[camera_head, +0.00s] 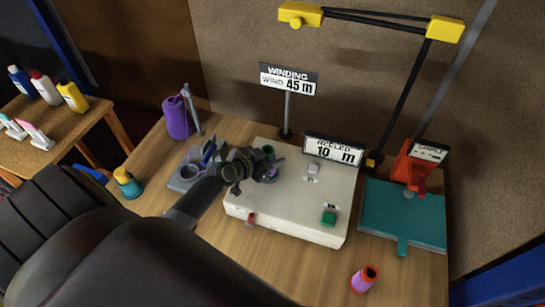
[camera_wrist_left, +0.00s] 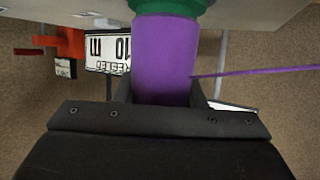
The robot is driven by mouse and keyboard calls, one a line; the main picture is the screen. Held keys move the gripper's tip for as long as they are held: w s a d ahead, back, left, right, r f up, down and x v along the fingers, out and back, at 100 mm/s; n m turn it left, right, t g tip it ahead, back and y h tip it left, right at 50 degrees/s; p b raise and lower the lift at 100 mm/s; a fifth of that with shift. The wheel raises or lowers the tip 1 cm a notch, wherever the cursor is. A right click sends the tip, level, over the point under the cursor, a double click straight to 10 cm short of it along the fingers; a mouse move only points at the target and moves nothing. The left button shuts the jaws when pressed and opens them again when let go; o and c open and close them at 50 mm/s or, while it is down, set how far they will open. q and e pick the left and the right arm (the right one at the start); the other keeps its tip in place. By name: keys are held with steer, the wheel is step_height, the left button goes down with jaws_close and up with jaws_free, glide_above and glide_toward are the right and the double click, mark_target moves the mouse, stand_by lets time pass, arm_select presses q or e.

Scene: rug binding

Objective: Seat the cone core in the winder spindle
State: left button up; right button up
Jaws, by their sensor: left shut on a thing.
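My left gripper (camera_head: 268,168) is over the left part of the cream winder (camera_head: 290,205). In the left wrist view its fingers (camera_wrist_left: 160,92) are shut on the purple cone core (camera_wrist_left: 165,55), with a green band (camera_wrist_left: 170,6) at the end toward the winder. In the head view a green rim (camera_head: 269,150) shows at the fingertips, and the gripper covers most of the rest. The winder spindle is hidden there, so I cannot tell whether the core is seated. A purple thread (camera_wrist_left: 255,71) runs sideways from the core. My right gripper is not in view.
A large purple yarn cone (camera_head: 177,117) stands at the table's back left. A teal-and-yellow cone (camera_head: 128,183) and an orange-rimmed purple cone (camera_head: 364,278) stand apart. Signs (camera_head: 288,79) and a lamp (camera_head: 400,110) rise behind the winder. A teal plate (camera_head: 405,220) lies right.

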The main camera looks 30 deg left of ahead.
arm_select(q)
steer(key=o, duration=1)
steer(key=shift+r, duration=0.1)
steer(key=v, duration=1.2)
steer(key=shift+b, duration=0.45)
steer(key=shift+a, duration=0.1)
steer(key=shift+s, duration=0.1)
